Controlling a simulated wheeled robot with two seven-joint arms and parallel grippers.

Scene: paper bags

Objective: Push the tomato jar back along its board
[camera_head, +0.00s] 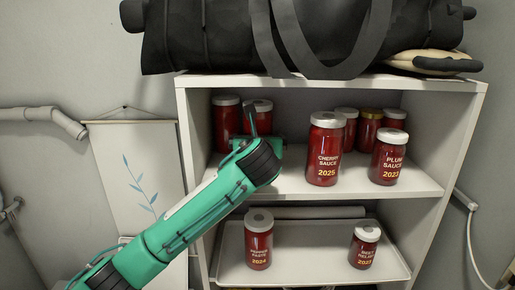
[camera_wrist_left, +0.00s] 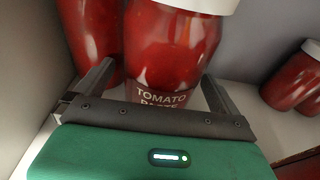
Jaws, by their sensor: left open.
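The tomato jar (camera_wrist_left: 170,55), red with a white lid and a label reading TOMATO PASTE, stands upright in the left wrist view. My left gripper (camera_wrist_left: 157,82) is open, with one finger to each side of the jar's lower part. I cannot tell whether the fingers or palm touch the glass. In the head view, the jar behind my gripper, at the left of the upper shelf board, appears to be the tomato jar (camera_head: 264,122); its lower part and label are hidden. My left gripper (camera_head: 256,135) also shows there. My right gripper is not in view.
Another red jar (camera_head: 226,125) stands close on the left, near the side wall. Cherry sauce (camera_head: 325,150), plum sauce (camera_head: 388,158) and several other jars stand to the right. The upper board (camera_head: 310,188) is clear in between. A black bag (camera_head: 220,40) lies on top.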

